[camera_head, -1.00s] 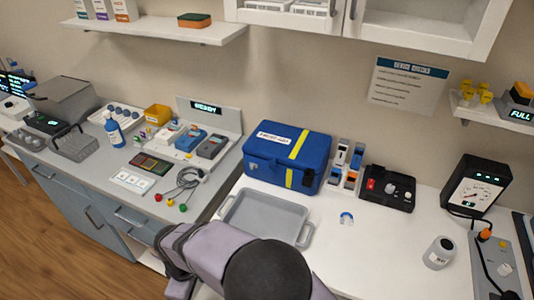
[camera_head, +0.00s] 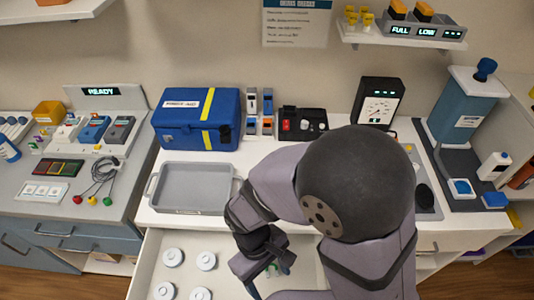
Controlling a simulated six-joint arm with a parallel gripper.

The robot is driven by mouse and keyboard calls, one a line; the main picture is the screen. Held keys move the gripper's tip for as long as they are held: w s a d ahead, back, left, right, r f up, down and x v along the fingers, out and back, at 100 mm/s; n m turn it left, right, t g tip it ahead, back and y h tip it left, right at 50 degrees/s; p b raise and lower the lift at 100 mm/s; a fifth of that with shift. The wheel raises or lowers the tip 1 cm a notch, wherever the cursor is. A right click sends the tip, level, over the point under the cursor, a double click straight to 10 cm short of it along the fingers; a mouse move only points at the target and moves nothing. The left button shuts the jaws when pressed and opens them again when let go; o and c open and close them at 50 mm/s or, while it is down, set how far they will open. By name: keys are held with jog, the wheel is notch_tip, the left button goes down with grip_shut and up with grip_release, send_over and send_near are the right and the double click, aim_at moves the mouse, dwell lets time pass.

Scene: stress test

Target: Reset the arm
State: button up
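My arm reaches in from the bottom right of the head view, its large dark joint in front of the white counter (camera_head: 142,218). My gripper (camera_head: 262,277) hangs at the arm's end, low over an open white drawer (camera_head: 150,258). The arm's links partly cover the gripper, and its fingers are too small and dark to read. Several white round pieces (camera_head: 173,257) lie in the drawer's left part. The arm hides the drawer's right part.
An empty grey tray (camera_head: 192,187) stands behind the drawer. The blue first-aid box (camera_head: 178,131), a black box with a red switch (camera_head: 300,124) and a gauge (camera_head: 379,104) line the wall. A blue dispenser (camera_head: 466,110) stands at the right. A shelf (camera_head: 390,38) hangs above.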

jog(key=w+d+r+m+t+y, duration=0.1)
jog(key=w+d+r+m, duration=0.2)
jog(key=d, duration=0.4)
jog(key=w+d+r+m+t+y, duration=0.1)
jog(key=w+d+r+m, duration=0.3)
jog(key=d+m, duration=0.2)
jog(key=shift+w+d, duration=0.3)
jog(key=shift+d, duration=0.7)
